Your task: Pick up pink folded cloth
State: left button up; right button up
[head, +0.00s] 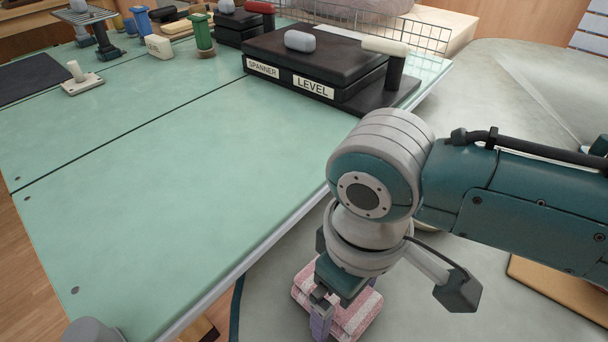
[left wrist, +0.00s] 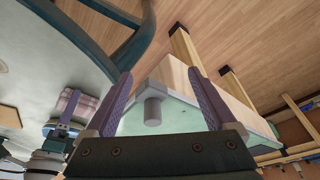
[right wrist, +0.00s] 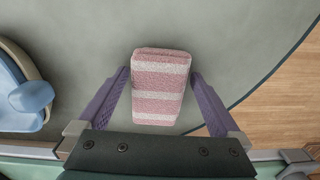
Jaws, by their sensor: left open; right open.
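The pink folded cloth with pale stripes (right wrist: 159,104) lies over the grey floor covering in the right wrist view. My right gripper (right wrist: 160,75) is open, with one purple finger on each side of the cloth and no clear grip on it. In the head view the cloth (head: 362,314) is beneath my right gripper (head: 320,310), partly hidden by it. The cloth (left wrist: 86,104) also shows small at the left of the left wrist view. My left gripper (left wrist: 160,73) is open and empty, near a pale green table corner with a grey peg-like part.
The green table (head: 130,190) is mostly clear in front. A black case (head: 310,62) labelled SPANNER and LEVEL stands at its back right, near a wire basket (head: 375,25). A blue-grey object (right wrist: 30,95) is left in the right wrist view. Wood floor (right wrist: 285,100) lies beyond the dark-edged covering.

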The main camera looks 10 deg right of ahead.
jog(key=shift+f, duration=0.1)
jog(key=c, duration=1.2)
